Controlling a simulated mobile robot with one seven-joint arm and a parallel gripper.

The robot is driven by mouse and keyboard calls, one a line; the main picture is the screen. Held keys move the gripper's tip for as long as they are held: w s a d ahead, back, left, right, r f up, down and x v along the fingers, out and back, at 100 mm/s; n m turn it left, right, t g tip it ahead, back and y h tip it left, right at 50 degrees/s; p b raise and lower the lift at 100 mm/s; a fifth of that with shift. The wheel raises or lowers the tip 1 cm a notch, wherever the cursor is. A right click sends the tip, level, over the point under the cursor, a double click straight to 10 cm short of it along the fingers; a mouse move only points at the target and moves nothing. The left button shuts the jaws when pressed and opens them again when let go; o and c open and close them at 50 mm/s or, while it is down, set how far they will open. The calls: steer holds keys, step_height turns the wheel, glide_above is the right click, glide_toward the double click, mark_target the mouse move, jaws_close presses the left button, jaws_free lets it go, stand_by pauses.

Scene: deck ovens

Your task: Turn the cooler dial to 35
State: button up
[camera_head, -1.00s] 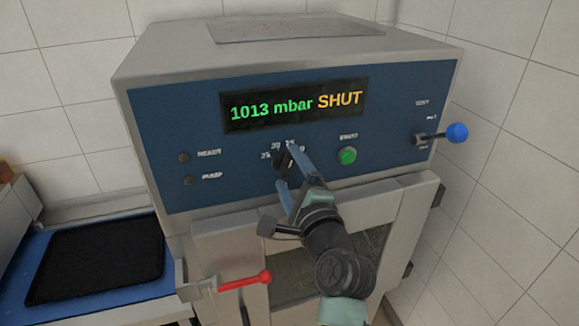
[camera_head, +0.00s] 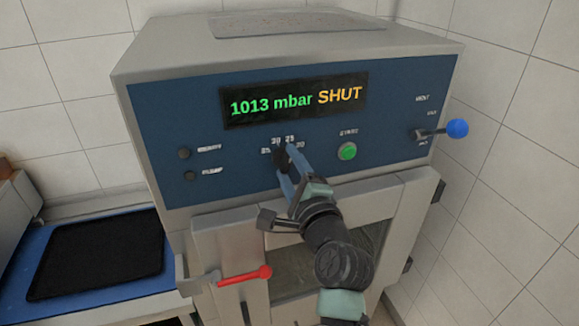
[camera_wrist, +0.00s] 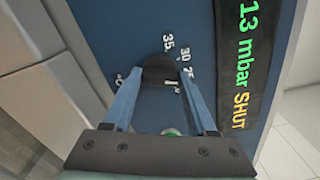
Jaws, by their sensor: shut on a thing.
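The dark round dial (camera_head: 280,160) is on the blue front panel below the display. It also shows in the wrist view (camera_wrist: 160,72), with printed numbers 35, 30 and 25 around it. My gripper (camera_head: 286,157) reaches up to the panel, and its two blue fingers are shut on the dial, one on each side. In the wrist view a small white mark shows at the dial's edge on the 25 side. I cannot tell for certain whether it is the pointer. The fingers and gripper body hide part of the dial and scale.
The display (camera_head: 294,101) reads "1013 mbar SHUT". A green button (camera_head: 347,151) is right of the dial, and a blue-knobbed lever (camera_head: 457,129) is further right. A red handle (camera_head: 245,276) sticks out below. A black tray (camera_head: 97,254) lies at the left.

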steer(key=shift+f+n, duration=0.1)
steer(key=shift+n, duration=0.2)
steer(key=n+b, duration=0.3)
steer(key=b, duration=0.1)
steer(key=shift+f+n, duration=0.1)
steer(key=shift+n, duration=0.2)
steer(key=n+b, duration=0.3)
steer(key=n, duration=0.1)
steer(key=shift+n+b, duration=0.3)
steer(key=shift+b, duration=0.1)
steer(key=n+b, duration=0.3)
steer(key=n, duration=0.1)
steer(key=shift+b, duration=0.3)
steer(key=shift+n+b, duration=1)
steer(key=shift+n, duration=0.5)
steer(key=o, duration=1.4)
steer(key=shift+r, duration=0.2)
steer(key=shift+c, duration=0.2)
